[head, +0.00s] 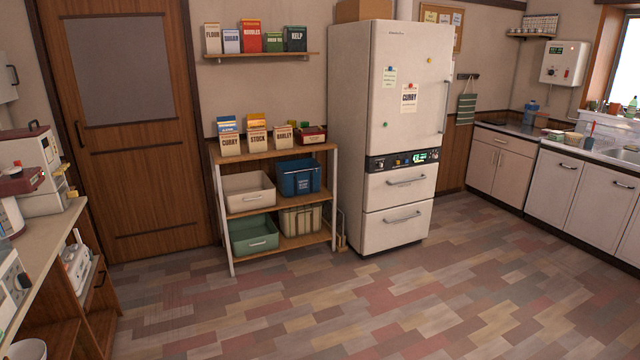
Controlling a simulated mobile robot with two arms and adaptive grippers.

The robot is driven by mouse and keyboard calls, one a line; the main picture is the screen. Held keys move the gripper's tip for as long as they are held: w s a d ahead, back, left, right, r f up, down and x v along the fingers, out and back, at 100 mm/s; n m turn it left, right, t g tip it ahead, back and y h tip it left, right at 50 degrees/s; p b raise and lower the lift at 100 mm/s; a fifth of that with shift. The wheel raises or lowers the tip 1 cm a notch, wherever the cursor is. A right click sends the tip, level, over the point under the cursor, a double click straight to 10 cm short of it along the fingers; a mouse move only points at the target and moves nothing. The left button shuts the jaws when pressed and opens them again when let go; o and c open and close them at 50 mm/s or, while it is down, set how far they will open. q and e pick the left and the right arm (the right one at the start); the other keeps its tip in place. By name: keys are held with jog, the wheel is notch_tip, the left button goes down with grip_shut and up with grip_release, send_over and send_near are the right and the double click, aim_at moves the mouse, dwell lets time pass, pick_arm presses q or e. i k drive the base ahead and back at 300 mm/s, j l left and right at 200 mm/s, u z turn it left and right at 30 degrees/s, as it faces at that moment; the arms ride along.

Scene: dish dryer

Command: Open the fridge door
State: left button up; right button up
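The fridge (410,125) is a tall white unit against the back wall, right of the middle of the head view. Its large upper door (425,75) is shut and carries notes and magnets. A long vertical handle (447,107) runs along the door's right edge. A dark control panel (402,159) sits below the door. Two drawers with horizontal handles, an upper drawer (390,190) and a lower drawer (385,233), are shut beneath it. Neither of my grippers shows in the head view.
A shelf rack (222,215) with bins and boxes stands just left of the fridge. A counter (50,235) with appliances is at the left. Kitchen cabinets (575,190) line the right. The tiled floor (400,300) before the fridge is clear. A cardboard box (362,10) sits on top.

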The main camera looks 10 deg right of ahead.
aim_at(410, 83)
jog(key=i+l+z, duration=0.1)
jog(key=i+z, duration=0.25)
jog(key=i, duration=0.15)
jog(key=i+z, duration=0.35)
jog(key=i, duration=0.15)
jog(key=i+j+z, duration=0.15)
jog(key=i+z, duration=0.2)
jog(key=i, duration=0.15)
jog(key=i+j+z, duration=0.35)
jog(key=i, duration=0.15)
jog(key=i+l+z, duration=0.25)
jog(key=i, duration=0.75)
jog(key=i+l+z, duration=0.1)
jog(key=i+z, duration=0.2)
jog(key=i, duration=0.7)
